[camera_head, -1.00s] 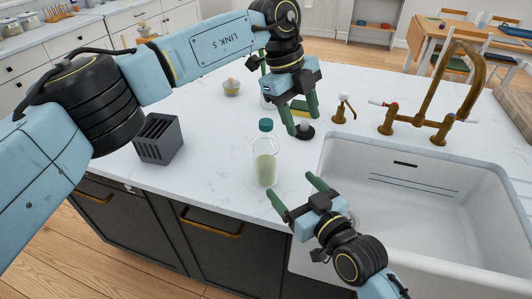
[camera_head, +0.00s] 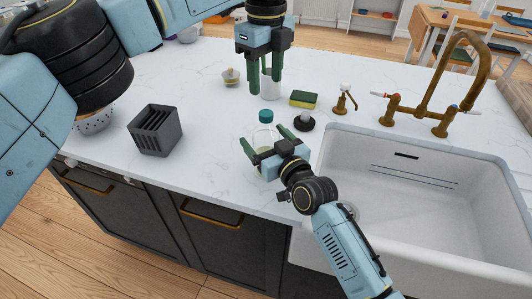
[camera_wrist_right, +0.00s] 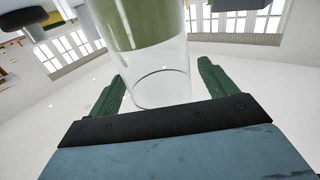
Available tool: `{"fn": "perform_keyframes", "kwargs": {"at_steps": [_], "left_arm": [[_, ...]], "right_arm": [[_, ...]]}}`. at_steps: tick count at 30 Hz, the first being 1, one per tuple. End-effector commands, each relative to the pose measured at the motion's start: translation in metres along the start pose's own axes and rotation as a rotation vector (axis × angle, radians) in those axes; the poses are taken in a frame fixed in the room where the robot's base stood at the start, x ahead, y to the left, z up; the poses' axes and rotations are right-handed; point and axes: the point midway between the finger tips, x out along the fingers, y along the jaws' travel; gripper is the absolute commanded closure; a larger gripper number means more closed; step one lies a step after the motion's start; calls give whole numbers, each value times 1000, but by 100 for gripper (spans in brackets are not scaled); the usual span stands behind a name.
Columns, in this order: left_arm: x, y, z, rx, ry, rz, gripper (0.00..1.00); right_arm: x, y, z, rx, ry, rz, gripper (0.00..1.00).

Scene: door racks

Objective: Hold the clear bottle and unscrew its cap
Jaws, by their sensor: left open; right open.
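The clear bottle (camera_head: 265,131) stands upright on the white counter, with a teal cap (camera_head: 265,116) on top and pale green contents. My right gripper (camera_head: 262,140) is open, with its green fingers on either side of the bottle; its palm hides the bottle's lower part in the head view. In the right wrist view the bottle (camera_wrist_right: 160,65) rises between the two fingers, with a visible gap at the right finger. My left gripper (camera_head: 265,92) is open above and behind the cap, fingers pointing down, apart from it.
A grey slotted block (camera_head: 155,130) stands to the left. The sink (camera_head: 430,210) and brass tap (camera_head: 435,95) are at right.

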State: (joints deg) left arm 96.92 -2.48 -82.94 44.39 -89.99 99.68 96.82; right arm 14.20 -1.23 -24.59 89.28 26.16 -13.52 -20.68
Motion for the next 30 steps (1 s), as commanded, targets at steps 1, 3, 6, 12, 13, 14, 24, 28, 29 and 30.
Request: {"fn": "perform_keyframes", "kwargs": {"at_steps": [1,3,6,12,13,14,24,28,29,30], "left_arm": [[0,0,0,0,0,0,49],[0,0,0,0,0,0,49],[0,0,0,1,1,0,49],[0,0,0,1,1,0,49],[0,0,0,1,1,0,49],[0,0,0,1,1,0,49],[0,0,0,1,1,0,49],[0,0,0,0,1,0,49],[0,0,0,1,1,0,49],[0,0,0,1,1,0,49]], "right_arm": [[6,0,0,0,-1,0,16],[11,0,0,0,-2,0,16],[16,0,0,-1,-1,0,16],[18,0,0,0,-1,1,16],[18,0,0,0,-1,1,16],[18,0,0,0,-1,1,16],[18,0,0,0,-1,1,53],[18,0,0,0,-2,1,70],[18,0,0,0,-2,1,74],[18,0,0,0,-2,1,79]]}}
